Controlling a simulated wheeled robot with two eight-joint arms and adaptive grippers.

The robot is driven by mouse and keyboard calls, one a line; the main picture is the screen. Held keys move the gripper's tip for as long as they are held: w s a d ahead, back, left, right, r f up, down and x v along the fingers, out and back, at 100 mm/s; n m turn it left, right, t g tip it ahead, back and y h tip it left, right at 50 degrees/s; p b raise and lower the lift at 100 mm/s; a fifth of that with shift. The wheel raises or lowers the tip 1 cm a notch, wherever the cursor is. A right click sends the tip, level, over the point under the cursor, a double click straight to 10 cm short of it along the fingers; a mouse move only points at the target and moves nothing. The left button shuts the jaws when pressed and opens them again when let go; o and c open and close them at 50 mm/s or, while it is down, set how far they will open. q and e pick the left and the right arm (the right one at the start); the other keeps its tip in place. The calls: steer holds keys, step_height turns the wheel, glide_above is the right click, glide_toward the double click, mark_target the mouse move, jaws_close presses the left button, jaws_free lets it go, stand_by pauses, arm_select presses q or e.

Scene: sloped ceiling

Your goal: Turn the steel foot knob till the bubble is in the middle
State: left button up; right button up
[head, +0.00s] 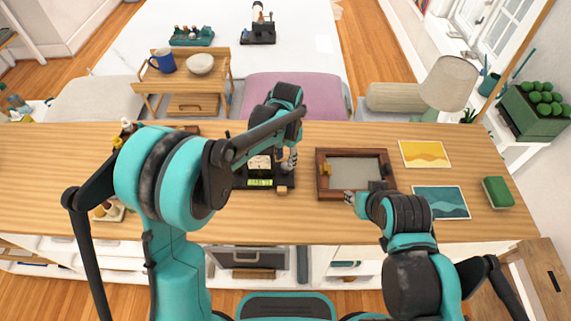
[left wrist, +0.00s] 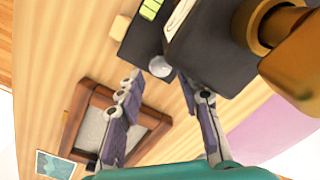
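A dark instrument base (head: 240,184) stands on the wooden counter, partly hidden by my left arm. It carries a pale dial plate (head: 260,162) and a lit yellow-green level vial (head: 260,183); the vial also shows in the left wrist view (left wrist: 150,9). The bubble is too small to make out. The round steel foot knob (left wrist: 159,67) sits at the base's edge. My left gripper (left wrist: 160,80) is open, its fingertips on either side of the knob with gaps visible. In the head view it (head: 290,160) is beside the base. My right gripper (head: 350,197) is by the wooden frame's front edge.
A wooden-framed tray (head: 321,185) lies right of the instrument. Yellow (head: 425,154) and teal (head: 440,202) picture cards and a green block (head: 497,192) lie farther right. A brass part (left wrist: 290,45) overhangs the base near my left gripper.

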mark_target(285, 165)
arm_select(q)
step_height(285, 165, down, 3)
steer(key=shift+w+r+b, duration=0.1)
steer(key=shift+b, duration=0.2)
steer(key=shift+f, duration=0.4)
jaws_close()
steer(key=shift+n, duration=1.7)
jaws_free()
